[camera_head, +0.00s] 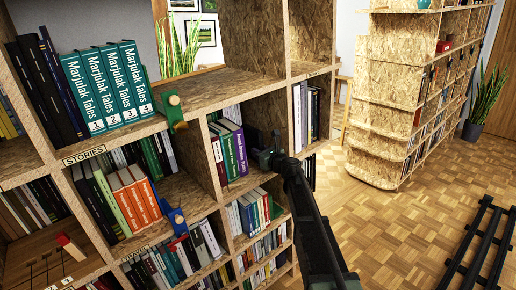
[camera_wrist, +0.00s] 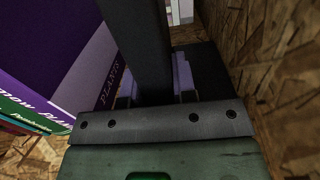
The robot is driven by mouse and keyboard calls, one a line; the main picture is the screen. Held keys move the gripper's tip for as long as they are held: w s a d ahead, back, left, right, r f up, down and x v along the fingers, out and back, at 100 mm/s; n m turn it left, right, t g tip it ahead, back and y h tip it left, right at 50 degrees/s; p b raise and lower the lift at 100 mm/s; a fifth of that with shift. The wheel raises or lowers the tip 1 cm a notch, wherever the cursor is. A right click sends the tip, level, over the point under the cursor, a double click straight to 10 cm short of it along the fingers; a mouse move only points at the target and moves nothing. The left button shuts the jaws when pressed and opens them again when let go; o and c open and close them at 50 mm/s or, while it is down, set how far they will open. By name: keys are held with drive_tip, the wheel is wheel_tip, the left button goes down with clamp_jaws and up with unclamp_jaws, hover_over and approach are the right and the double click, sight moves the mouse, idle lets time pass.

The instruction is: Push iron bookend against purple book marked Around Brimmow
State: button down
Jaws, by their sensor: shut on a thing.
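My gripper (camera_head: 268,158) reaches into a middle shelf compartment and is shut on the iron bookend. The bookend (camera_wrist: 150,45) is a dark upright plate, held between the fingertips (camera_wrist: 157,88) in the wrist view. It also shows as a dark shape (camera_head: 251,138) in the head view, partly hidden by my gripper. The purple book (camera_head: 240,150) stands upright just left of it, at the right end of a short row. It fills the upper left of the wrist view (camera_wrist: 45,45). I cannot read its full title or tell whether the bookend touches it.
A wooden divider (camera_wrist: 285,100) rises close on the right of my gripper. A second bookcase (camera_head: 385,105) stands behind. The parquet floor (camera_head: 380,220) is mostly clear.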

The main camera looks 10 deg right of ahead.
drive_tip(key=shift+s+a, duration=0.15)
drive_tip(key=shift+s+a+f, duration=0.1)
drive_tip(key=shift+s+a, duration=0.15)
drive_tip(key=shift+a, duration=0.3)
drive_tip(key=shift+s+a+f, duration=0.1)
drive_tip(key=shift+s+a, duration=0.15)
drive_tip(key=shift+a, duration=0.3)
drive_tip(key=shift+s+a, duration=0.1)
drive_tip(key=shift+a, duration=0.05)
drive_tip(key=c, duration=1)
unclamp_jaws()
drive_tip(key=v, duration=1.1)
drive_tip(key=shift+d, duration=0.25)
